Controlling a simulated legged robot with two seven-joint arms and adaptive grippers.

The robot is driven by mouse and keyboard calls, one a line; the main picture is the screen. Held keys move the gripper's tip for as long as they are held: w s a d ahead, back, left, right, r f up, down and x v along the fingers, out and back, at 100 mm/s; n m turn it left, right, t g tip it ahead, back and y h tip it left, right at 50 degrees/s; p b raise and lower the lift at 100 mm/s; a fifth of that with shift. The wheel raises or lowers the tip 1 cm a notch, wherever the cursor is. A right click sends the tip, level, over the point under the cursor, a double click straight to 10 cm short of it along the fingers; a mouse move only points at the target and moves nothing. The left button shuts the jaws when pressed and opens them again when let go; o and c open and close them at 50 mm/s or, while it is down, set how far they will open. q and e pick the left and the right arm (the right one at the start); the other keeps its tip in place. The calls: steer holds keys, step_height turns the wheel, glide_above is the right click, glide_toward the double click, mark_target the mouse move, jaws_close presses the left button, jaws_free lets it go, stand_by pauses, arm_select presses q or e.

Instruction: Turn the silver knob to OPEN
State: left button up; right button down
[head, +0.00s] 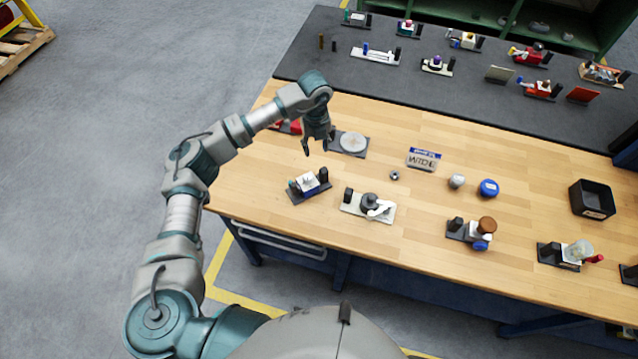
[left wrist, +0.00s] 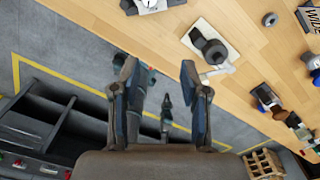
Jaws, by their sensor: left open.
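A small silver-grey round knob (head: 457,181) sits on the wooden bench top, just left of a blue round knob (head: 489,187). I cannot read an OPEN mark near it. A grey disc on a dark plate (head: 352,142) lies farther left. My left gripper (head: 316,151) hangs over the bench's left part, beside that disc and well left of the silver knob. Its fingers are apart and empty, also in the left wrist view (left wrist: 160,68). My right gripper is not seen in the head view.
A white plate with a dark knob and pale lever (head: 370,204) stands near the front edge; it also shows in the left wrist view (left wrist: 210,48). A small fixture (head: 309,184) is left of it. A black bin (head: 592,199) stands at right. Several fixtures line the dark rear bench.

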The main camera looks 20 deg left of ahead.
arm_select(q)
step_height(320, 180, up, 11)
steer(key=shift+a, duration=0.15)
steer(key=shift+w+r, duration=0.1)
